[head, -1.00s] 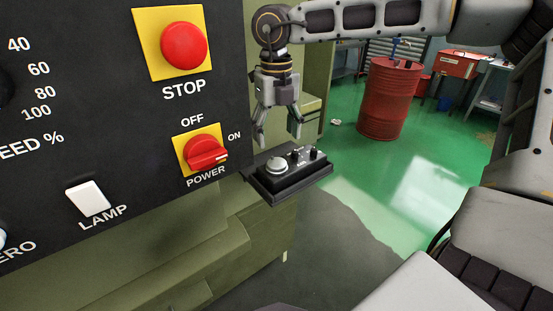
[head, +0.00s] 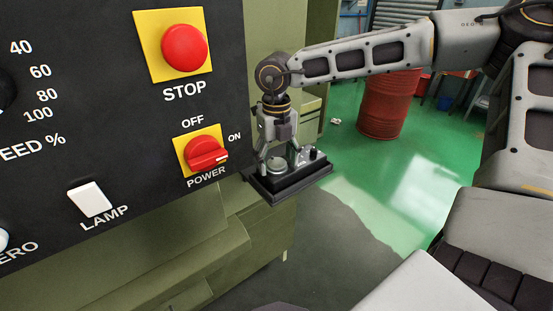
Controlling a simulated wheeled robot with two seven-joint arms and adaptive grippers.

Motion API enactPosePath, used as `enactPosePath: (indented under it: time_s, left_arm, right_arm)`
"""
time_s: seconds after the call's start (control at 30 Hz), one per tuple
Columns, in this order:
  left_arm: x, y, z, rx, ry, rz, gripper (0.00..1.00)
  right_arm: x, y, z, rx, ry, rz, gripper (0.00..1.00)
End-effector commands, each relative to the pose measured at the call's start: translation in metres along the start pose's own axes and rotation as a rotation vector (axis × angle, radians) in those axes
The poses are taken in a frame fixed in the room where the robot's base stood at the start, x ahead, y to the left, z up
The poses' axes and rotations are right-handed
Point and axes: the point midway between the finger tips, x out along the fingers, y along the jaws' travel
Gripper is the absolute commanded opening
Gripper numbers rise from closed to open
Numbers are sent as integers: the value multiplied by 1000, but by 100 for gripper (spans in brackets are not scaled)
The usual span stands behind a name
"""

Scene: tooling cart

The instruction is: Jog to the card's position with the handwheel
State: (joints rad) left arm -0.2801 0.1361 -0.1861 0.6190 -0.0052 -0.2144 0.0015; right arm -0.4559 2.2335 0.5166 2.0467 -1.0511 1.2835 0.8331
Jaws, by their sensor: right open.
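The handwheel pendant is a dark box (head: 291,184) on a small ledge at the panel's lower right corner. Its round pale handwheel (head: 276,166) sits on top toward the left, with small dark knobs (head: 314,152) to the right. My right gripper (head: 279,165) points down with its fingers open, one on each side of the handwheel. I cannot tell whether the fingers touch it. My left gripper is not in view. The card is not in view.
The black panel carries a red stop button (head: 184,47), a red power switch (head: 206,153) turned toward ON, and a white lamp switch (head: 90,199). A red drum (head: 386,104) stands on the green floor behind. The floor right of the pendant is clear.

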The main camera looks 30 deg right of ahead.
Motion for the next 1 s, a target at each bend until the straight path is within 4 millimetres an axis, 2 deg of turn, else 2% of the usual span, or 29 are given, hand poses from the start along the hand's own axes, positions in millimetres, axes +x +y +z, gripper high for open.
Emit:
enactPosePath:
  time_s: [0.1,0.47,1.0]
  left_arm:
    - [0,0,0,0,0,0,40]
    - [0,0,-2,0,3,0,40]
    - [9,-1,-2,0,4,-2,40]
  right_arm:
    - [0,0,0,0,0,0,71]
    - [0,0,0,0,0,0,25]
    - [0,0,0,-86,-2,-2,25]
